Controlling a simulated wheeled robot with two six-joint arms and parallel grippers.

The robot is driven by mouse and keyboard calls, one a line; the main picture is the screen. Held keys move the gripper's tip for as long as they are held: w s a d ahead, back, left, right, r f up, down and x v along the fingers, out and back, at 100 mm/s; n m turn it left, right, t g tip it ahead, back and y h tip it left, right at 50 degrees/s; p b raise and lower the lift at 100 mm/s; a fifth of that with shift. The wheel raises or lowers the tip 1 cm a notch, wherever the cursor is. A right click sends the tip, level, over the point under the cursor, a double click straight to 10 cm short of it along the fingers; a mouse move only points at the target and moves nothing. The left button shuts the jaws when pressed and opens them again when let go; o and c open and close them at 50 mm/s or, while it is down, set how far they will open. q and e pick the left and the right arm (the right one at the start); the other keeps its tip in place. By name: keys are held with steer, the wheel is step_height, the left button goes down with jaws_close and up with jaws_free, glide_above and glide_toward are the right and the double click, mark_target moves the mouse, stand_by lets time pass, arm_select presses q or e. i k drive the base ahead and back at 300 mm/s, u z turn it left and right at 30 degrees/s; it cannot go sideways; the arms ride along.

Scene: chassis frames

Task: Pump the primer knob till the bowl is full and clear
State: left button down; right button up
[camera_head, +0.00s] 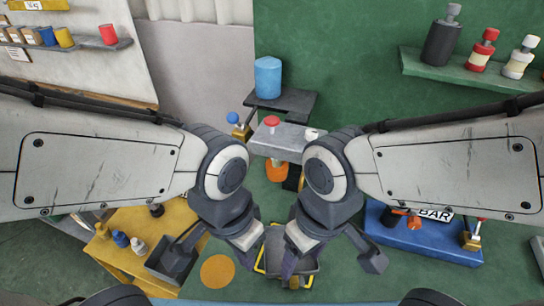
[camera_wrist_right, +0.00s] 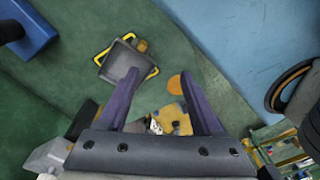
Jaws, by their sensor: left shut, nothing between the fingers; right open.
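A red knob (camera_head: 271,121) sits on top of a grey block (camera_head: 288,141) in the middle of the head view. An orange bowl (camera_head: 277,171) hangs under the block, partly hidden by my right arm. I cannot tell its fill or clarity. My left gripper (camera_head: 250,258) is shut and empty, low in the picture, well below the knob. My right gripper (camera_head: 288,264) is beside it, also away from the knob. In the right wrist view its two purple fingers (camera_wrist_right: 158,85) stand apart with nothing between them.
A blue cylinder (camera_head: 268,77) stands on a dark shelf behind the block. A grey tray with a yellow frame (camera_wrist_right: 125,62) and an orange disc (camera_wrist_right: 175,85) lie on the green floor. A yellow bench (camera_head: 125,250) is left, a blue bench (camera_head: 425,240) right.

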mark_target(271, 121)
steer(key=k, duration=0.5)
steer(key=u, duration=0.85)
steer(key=i, duration=0.7)
steer(key=z, duration=0.7)
